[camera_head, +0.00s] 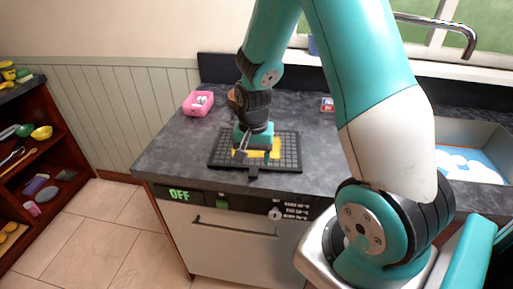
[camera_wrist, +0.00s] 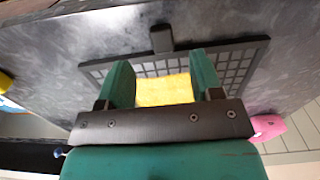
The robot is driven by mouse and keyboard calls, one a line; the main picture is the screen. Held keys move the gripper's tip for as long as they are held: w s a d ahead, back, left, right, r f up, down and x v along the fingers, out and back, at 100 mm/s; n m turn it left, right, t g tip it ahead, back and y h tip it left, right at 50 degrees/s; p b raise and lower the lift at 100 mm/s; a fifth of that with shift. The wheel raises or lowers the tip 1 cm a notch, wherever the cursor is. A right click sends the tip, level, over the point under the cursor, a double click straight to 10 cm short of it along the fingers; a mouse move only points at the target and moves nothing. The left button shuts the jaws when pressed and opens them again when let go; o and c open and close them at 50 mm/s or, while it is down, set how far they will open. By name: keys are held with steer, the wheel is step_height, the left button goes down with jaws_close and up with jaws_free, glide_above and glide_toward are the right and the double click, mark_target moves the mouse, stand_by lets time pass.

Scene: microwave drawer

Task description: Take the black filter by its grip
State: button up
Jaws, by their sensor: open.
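The black filter (camera_head: 289,152) is a flat grid panel lying on the grey countertop near its front edge. Its grip (camera_head: 254,172) is a small dark tab at the middle of the front side. In the wrist view the filter (camera_wrist: 236,66) lies beyond my fingers, with the grip (camera_wrist: 162,38) at the top centre. A yellow piece (camera_wrist: 164,90) lies on the filter and shows between my fingers. My gripper (camera_head: 257,156) is open above the filter; it also shows in the wrist view (camera_wrist: 161,70). The grip is not between my fingers. Whether they touch the yellow piece is unclear.
A pink box (camera_head: 198,103) stands on the counter at the back left. A brown round thing (camera_head: 233,98) is partly behind my arm. A sink (camera_head: 470,145) is at the right. The appliance front (camera_head: 232,240) below shows "OFF" and has a handle. Counter left of the filter is clear.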

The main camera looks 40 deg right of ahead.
mark_target(253, 174)
steer(key=shift+a+f+p, duration=0.15)
steer(key=shift+f+p, duration=0.55)
steer(key=shift+f, duration=2.1)
jaws_close()
steer(key=shift+r, duration=0.1)
